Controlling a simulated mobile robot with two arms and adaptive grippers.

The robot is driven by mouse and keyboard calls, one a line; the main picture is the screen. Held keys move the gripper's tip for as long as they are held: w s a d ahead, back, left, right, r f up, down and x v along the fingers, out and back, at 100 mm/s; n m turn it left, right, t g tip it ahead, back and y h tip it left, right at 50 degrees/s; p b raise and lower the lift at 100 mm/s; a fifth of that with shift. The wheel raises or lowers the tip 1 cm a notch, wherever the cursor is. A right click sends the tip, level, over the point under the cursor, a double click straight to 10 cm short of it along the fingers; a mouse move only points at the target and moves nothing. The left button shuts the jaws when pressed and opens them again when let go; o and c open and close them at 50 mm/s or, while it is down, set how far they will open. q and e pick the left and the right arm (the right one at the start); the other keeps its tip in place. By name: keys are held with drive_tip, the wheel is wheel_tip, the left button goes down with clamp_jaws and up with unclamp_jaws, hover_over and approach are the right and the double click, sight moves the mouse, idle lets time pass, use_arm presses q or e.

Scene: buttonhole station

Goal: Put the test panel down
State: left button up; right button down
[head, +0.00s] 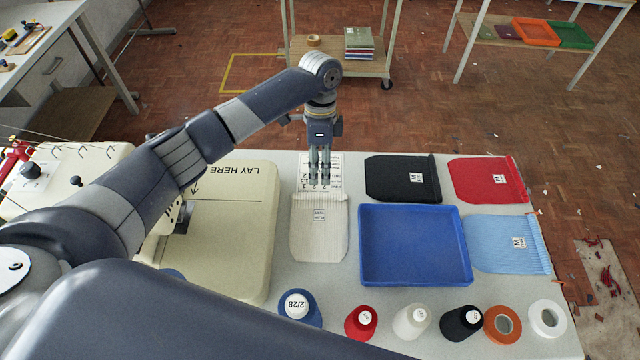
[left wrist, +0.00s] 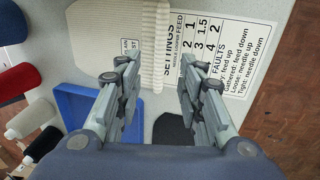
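The cream test panel (head: 318,240), with a ribbed edge and a small label, lies flat on the grey table between the sewing machine bed and a blue tray. It also shows in the left wrist view (left wrist: 105,35). My left gripper (head: 320,182) points down over the settings card just beyond the panel's ribbed edge. The exact height above the table is hard to tell. My right gripper is not in view.
The blue tray (head: 415,246) is empty, right of the panel. Black (head: 402,180), red (head: 485,182) and light blue (head: 508,246) panels lie around it. Several thread cones and spools line the near edge. The machine bed (head: 235,225) is at left; the settings card (left wrist: 215,60) lies under my gripper.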

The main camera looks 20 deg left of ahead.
use_arm(q)
drive_tip(key=v, duration=0.5)
drive_tip(key=shift+r+b, duration=0.1)
drive_tip(key=shift+b, duration=0.25)
drive_tip(key=shift+d, duration=0.1)
